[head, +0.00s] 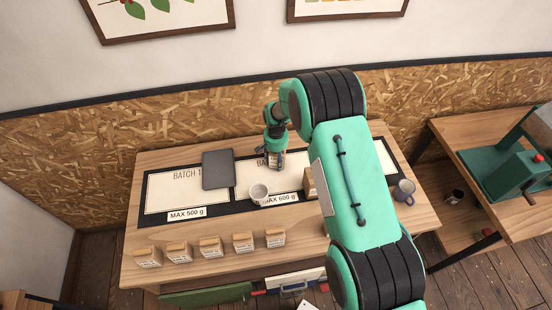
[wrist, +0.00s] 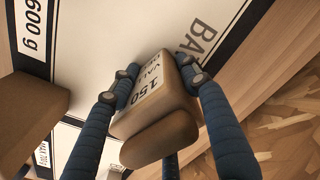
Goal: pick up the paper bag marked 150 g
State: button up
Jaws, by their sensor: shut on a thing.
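The brown paper bag (wrist: 160,112) has a white label reading 150 and fills the middle of the wrist view. My gripper (wrist: 160,75) is shut on it, with one blue finger on each side. In the head view my gripper (head: 275,150) points down over the middle panel of the mat, with the bag (head: 275,162) below it, partly covered. I cannot tell whether the bag touches the mat or is just above it.
Several paper bags (head: 212,246) stand along the table's front. Another bag (head: 310,184) stands right of my gripper. A green machine (head: 505,165) stands on the right table.

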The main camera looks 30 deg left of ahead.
aim_at(276, 156)
jog(key=shift+r, duration=0.1)
jog(key=shift+r, duration=1.65)
jog(key=s+d, duration=0.3)
jog(key=d, duration=0.1)
jog(key=s+d+r+b, duration=0.1)
jog(key=s+d, duration=0.2)
jog(key=s, duration=0.1)
jog(key=s+d, duration=0.3)
jog(key=d, duration=0.1)
jog(key=shift+s+d+r+b, duration=0.25)
jog(key=shift+s+d+b, duration=0.05)
jog(key=shift+s+b, duration=0.1)
jog(key=shift+r, duration=0.1)
